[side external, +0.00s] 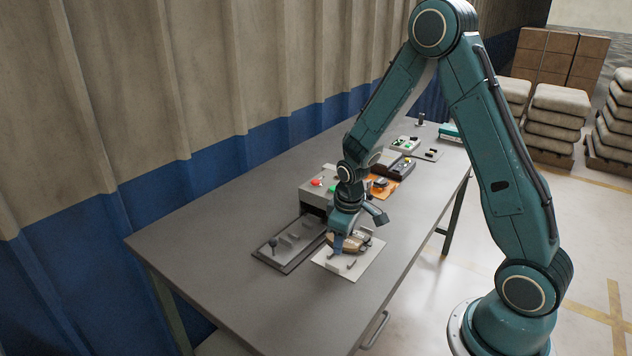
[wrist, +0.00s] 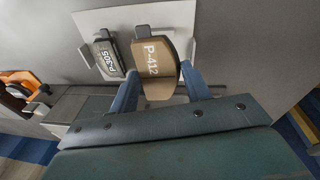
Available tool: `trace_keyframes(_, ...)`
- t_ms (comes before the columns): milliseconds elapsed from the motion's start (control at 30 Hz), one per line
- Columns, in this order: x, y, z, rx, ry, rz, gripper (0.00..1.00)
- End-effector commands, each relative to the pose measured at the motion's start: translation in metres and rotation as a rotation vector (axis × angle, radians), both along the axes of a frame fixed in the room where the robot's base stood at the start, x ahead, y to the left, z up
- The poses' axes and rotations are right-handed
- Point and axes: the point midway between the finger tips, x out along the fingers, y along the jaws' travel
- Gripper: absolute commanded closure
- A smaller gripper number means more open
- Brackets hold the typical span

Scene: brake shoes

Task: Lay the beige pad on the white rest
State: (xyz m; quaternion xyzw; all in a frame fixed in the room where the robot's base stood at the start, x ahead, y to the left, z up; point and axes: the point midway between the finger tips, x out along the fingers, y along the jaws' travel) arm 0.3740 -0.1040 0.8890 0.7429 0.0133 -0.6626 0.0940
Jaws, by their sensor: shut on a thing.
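The beige pad (wrist: 154,52), marked P-412, sits between the two fingers of my gripper (wrist: 158,76) in the wrist view. The fingers are shut on its sides. The white rest (wrist: 205,18) is a flat plate behind and below the pad. In the side view the rest (side external: 366,266) lies on the table under my gripper (side external: 345,240). I cannot tell whether the pad touches the rest or hangs just above it.
A dark piece with a pale P-305 label (wrist: 108,56) lies beside the pad on the plate. A dark grey plate with a knob (side external: 287,246) is to the left. A box with red and green buttons (side external: 318,187) stands behind. The table's front left is clear.

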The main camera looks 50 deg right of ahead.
Motion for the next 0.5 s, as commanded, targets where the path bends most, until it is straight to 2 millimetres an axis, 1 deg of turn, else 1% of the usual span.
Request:
trace_keyframes(33, 0.0, 0.0, -0.005, 0.001, 0.002, 0.0, 0.93)
trace_keyframes(200, 0.0, 0.0, -0.018, 0.0, 0.001, 0.0, 0.94)
trace_keyframes(500, 0.0, 0.0, -0.029, 0.0, -0.001, 0.0, 0.94)
